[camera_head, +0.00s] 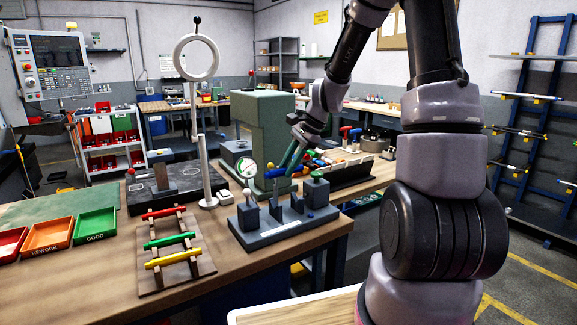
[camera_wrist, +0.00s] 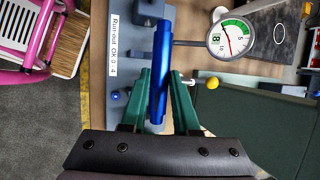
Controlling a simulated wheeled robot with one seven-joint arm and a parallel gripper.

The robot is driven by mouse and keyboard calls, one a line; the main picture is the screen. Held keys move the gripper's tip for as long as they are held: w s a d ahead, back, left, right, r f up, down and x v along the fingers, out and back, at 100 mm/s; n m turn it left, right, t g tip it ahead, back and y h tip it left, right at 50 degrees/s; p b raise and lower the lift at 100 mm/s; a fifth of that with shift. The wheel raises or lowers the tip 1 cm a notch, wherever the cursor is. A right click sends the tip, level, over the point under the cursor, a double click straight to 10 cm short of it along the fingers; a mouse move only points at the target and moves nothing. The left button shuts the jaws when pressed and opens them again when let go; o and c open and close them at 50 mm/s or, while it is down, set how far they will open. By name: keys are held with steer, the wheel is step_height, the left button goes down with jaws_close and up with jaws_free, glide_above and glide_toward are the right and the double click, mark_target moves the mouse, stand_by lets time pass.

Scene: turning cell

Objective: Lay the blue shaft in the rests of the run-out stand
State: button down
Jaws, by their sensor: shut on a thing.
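The blue shaft (camera_head: 274,173) is held by my gripper (camera_head: 288,164) above the run-out stand. In the wrist view the shaft (camera_wrist: 161,72) runs lengthwise between the two green fingers of my gripper (camera_wrist: 160,80), which are shut on it. The grey run-out stand (camera_head: 290,232) sits on the wooden bench, with upright rests on its base and a dial gauge (camera_head: 246,169) beside the shaft. In the wrist view the stand's base (camera_wrist: 120,100) lies below the shaft, and the gauge (camera_wrist: 230,37) is at the right. Contact between shaft and rests cannot be told.
A wooden rack (camera_head: 160,277) holds red, green and yellow shafts left of the stand. A tall ring-topped post (camera_head: 203,165) stands behind it. Labelled trays (camera_head: 95,226) lie at the far left. A green machine block (camera_head: 262,125) rises behind the stand.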

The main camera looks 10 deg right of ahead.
steer(key=shift+a+f, duration=0.15)
steer(key=shift+f, duration=4.6)
steer(key=c, duration=0.6)
jaws_free()
steer(key=v, duration=1)
steer(key=shift+r, duration=0.35)
